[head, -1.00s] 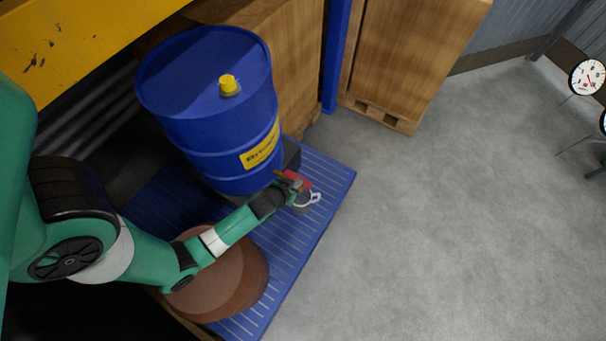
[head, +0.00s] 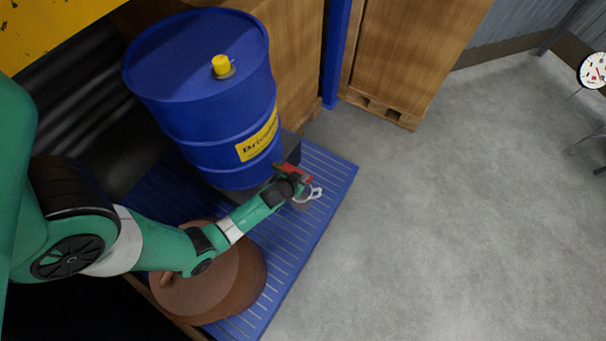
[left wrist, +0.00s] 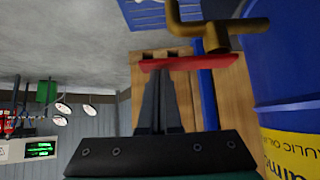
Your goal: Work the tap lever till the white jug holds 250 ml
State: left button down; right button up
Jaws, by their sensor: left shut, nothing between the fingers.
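The blue drum (head: 205,85) with a yellow label has a brass tap (left wrist: 215,38) with a flat red lever (head: 297,172); the lever (left wrist: 190,62) crosses above my fingertips in the left wrist view. My left gripper (left wrist: 158,78) is shut and empty, with its fingertips at the lever; I cannot tell whether they touch. In the head view my left gripper (head: 290,183) partly covers the tap. The white jug (head: 304,197) is just beyond the gripper, its handle pointing right. Its liquid level is not readable. My right gripper is out of view.
The drum is over a blue slatted platform (head: 325,180). A round brown container (head: 215,285) sits below my left arm. A wooden crate (head: 405,55) and a blue post (head: 337,50) stand behind.

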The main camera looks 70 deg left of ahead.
pick_arm(q)
jog(key=f, duration=0.1)
jog(key=f+b, duration=0.1)
jog(key=f, duration=0.1)
jog(key=shift+d+b, duration=0.25)
jog(key=shift+b, duration=0.1)
jog(key=shift+f, duration=0.2)
dwell(0.5)
jog(key=shift+w, duration=0.1)
dwell(6.5)
